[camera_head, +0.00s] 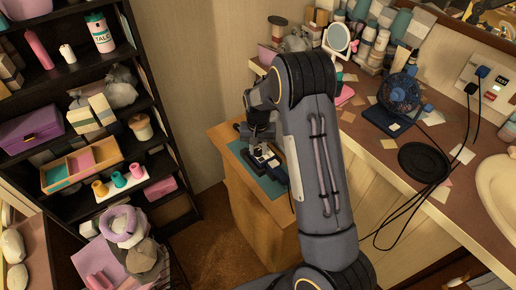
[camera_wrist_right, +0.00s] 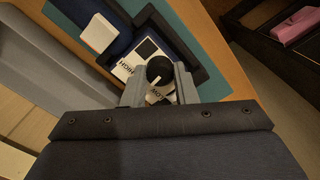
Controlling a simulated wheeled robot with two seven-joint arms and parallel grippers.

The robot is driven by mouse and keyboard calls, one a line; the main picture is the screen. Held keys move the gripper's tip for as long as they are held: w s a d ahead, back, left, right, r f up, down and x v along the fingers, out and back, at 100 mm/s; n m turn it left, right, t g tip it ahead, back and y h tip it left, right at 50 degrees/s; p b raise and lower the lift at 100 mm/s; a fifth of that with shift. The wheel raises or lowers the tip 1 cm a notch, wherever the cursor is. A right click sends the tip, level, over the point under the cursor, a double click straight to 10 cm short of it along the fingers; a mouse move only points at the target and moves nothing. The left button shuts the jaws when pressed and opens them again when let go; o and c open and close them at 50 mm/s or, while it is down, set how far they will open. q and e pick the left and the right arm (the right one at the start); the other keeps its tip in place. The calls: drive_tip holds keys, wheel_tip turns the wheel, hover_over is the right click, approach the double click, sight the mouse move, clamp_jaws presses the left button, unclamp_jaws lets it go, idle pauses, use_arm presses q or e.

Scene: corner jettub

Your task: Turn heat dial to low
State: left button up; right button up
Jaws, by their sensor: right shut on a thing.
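The heat dial (camera_wrist_right: 160,68) is a round black knob with a white pointer line, on a dark blue device (camera_wrist_right: 186,42) with black edges. The white label beside the dial reads HIGH (camera_wrist_right: 128,68) on its left side and LOW (camera_wrist_right: 158,97) on the near side. The pointer line points down in the wrist view, roughly toward LOW. My right gripper (camera_wrist_right: 157,82) is shut on the dial, one grey finger on each side. In the head view my right gripper (camera_head: 262,140) is over the device, and the arm hides much of it. My left gripper is not in view.
The device lies on a teal mat (camera_head: 238,150) on a wooden cabinet (camera_head: 242,200). A dark shelf (camera_head: 160,110) with boxes and bottles stands left. The counter at right holds a small blue fan (camera_head: 400,92), a black round plate (camera_head: 424,162) and loose cables.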

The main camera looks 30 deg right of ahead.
sight(258, 151)
drive_tip(key=n, duration=0.4)
drive_tip(key=shift+b, duration=0.4)
drive_tip(key=shift+n, duration=1.6)
drive_tip(key=o, duration=1)
wheel_tip(258, 151, up, 8)
drive_tip(key=shift+f, duration=0.1)
